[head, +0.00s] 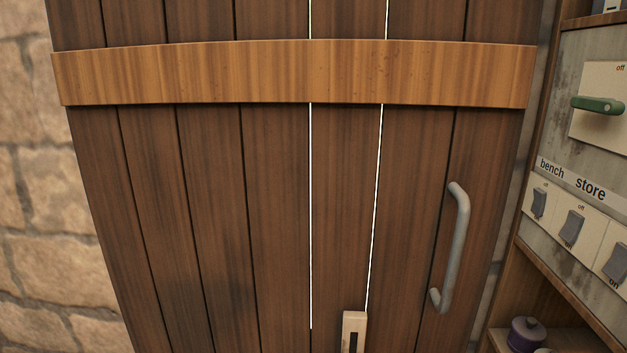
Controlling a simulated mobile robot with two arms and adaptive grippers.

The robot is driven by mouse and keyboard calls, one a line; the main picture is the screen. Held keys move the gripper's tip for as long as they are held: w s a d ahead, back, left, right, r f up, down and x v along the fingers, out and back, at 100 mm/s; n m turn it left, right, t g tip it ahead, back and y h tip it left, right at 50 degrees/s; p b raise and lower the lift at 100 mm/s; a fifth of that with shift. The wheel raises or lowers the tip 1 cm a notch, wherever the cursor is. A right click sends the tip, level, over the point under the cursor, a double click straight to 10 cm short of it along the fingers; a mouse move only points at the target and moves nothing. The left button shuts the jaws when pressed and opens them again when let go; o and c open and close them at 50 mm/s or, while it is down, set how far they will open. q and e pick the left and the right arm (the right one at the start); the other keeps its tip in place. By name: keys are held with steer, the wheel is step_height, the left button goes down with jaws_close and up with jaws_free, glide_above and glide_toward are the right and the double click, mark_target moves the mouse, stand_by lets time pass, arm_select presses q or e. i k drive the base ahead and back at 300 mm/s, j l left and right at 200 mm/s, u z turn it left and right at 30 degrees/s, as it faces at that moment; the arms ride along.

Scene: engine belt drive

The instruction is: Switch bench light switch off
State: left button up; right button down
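A switch panel (566,195) stands at the right edge of the head view, seen at a slant. It carries the labels "bench" and "store". The grey rocker switch (540,203) at the left sits below the word "bench", with a small "off" above it. Another grey rocker (572,227) is to its right, also with "off" above. A third rocker (616,264) is partly cut by the frame edge, with "on" below it. I cannot tell for sure which way the bench switch is tipped. Neither gripper is in view.
A plank door (280,220) with a grey handle (456,248) fills the middle. A green lever (598,105) sits above the switches. A purple lidded pot (526,334) is on the shelf below. A pale slotted block (354,328) shows at the bottom. Stone wall (50,200) at left.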

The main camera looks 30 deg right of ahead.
mark_target(538, 205)
steer(key=z, duration=1.95)
